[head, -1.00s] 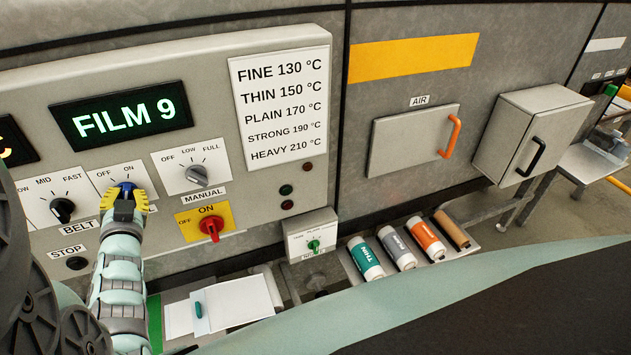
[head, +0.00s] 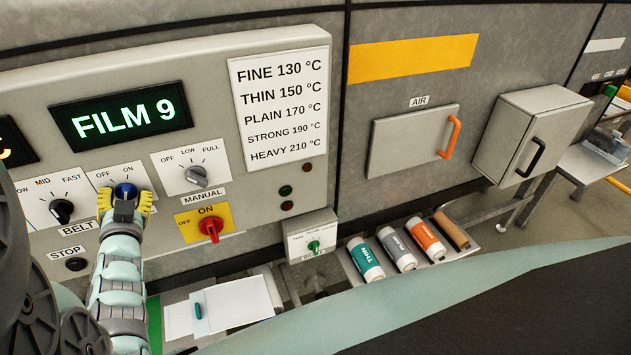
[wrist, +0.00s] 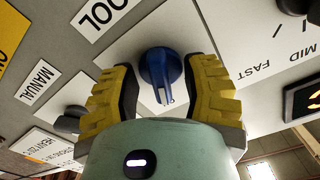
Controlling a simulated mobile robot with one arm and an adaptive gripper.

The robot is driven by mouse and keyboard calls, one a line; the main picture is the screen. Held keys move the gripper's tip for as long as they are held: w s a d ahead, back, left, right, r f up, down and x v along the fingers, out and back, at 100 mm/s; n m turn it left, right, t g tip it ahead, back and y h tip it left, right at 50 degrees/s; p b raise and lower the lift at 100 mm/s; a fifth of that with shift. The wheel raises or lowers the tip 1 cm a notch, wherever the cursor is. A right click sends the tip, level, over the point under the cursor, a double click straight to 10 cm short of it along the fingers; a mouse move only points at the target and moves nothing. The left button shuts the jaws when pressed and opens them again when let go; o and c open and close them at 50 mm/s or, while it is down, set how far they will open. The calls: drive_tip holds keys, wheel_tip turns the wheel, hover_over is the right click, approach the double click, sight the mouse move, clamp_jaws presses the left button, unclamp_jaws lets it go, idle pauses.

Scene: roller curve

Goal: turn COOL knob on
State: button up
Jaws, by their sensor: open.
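The blue COOL knob (wrist: 160,70) sits on a white plate marked OFF and ON; its COOL label (wrist: 104,14) shows in the wrist view. In the head view the knob (head: 125,190) is partly hidden by my gripper (head: 125,198). In the wrist view my gripper (wrist: 160,92) is open, with one yellow finger on each side of the knob and visible gaps between. The knob's pointer ridge runs toward my palm in the wrist view. Its exact setting is hard to read in the head view.
The black BELT knob (head: 62,211) is close on the left. The grey MANUAL knob (head: 196,176) and the red switch (head: 211,228) on its yellow plate are close on the right. A FILM 9 display (head: 122,116) is above. Papers (head: 235,302) lie below.

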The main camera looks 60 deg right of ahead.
drive_tip(key=v, duration=1.2)
idle(0.3)
